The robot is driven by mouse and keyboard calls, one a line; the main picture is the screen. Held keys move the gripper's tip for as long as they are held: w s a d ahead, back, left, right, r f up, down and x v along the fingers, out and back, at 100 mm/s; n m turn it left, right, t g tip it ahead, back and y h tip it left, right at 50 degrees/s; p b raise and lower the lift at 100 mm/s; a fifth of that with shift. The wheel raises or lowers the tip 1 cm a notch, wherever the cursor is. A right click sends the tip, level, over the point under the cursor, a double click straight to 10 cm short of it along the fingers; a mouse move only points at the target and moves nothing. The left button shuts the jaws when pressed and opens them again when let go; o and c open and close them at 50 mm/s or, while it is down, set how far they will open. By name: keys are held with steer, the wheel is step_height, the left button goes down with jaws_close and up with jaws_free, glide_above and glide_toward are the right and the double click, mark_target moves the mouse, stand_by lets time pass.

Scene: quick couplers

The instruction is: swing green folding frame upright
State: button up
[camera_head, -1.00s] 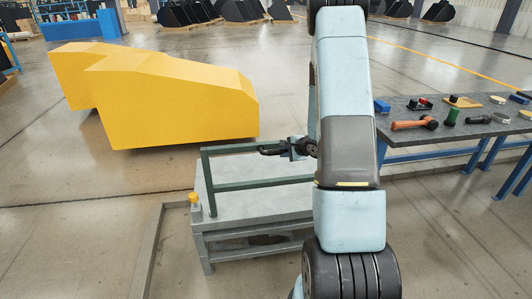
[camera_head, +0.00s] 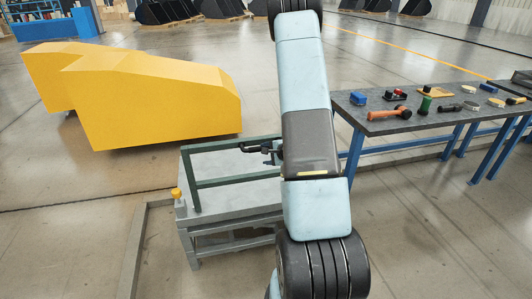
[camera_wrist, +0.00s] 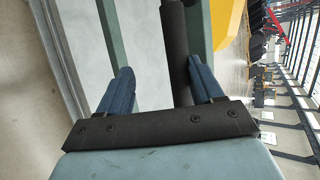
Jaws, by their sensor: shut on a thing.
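The green folding frame (camera_head: 188,182) stands raised over a grey bench (camera_head: 205,222) in the head view. Its long bars run right and pass behind my arm. I cannot tell its exact tilt. My gripper (camera_head: 262,150) is at the frame's upper bar, partly hidden by my arm. In the wrist view, green bars (camera_wrist: 116,35) run away from the camera. A dark round bar (camera_wrist: 175,50) lies between the two blue fingers of my gripper (camera_wrist: 162,88), closer to the right one. My gripper is shut on this dark bar.
A large yellow block (camera_head: 150,100) stands behind the bench. A worktable (camera_head: 400,122) with several tools, including an orange-handled one (camera_head: 385,113), stands on the right. Floor at the left front is mostly clear, with a low grey rail (camera_head: 132,250).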

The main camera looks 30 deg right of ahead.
steer(key=shift+s+a+f, duration=0.2)
steer(key=shift+s+f, duration=0.05)
steer(key=shift+s, duration=0.05)
steer(key=v, duration=1.3)
steer(key=shift+s+d+r, duration=0.15)
steer(key=shift+d+r, duration=0.1)
steer(key=shift+r, duration=0.05)
steer(key=s+a+r+n+g+y, duration=0.25)
steer(key=a+r+n+y, duration=0.2)
steer(key=a+r, duration=0.5)
steer(key=s+a+r+n+g+y, duration=0.1)
steer(key=a+r+n+g+y, duration=0.2)
steer(key=a+r+n, duration=0.65)
steer(key=s+a+r+n+h, duration=0.2)
steer(key=s+a+r+h, duration=0.1)
steer(key=s, duration=0.5)
steer(key=s+a+r+n+h, duration=0.3)
steer(key=s+r+h, duration=0.3)
steer(key=s+r, duration=0.1)
steer(key=shift+s, duration=0.75)
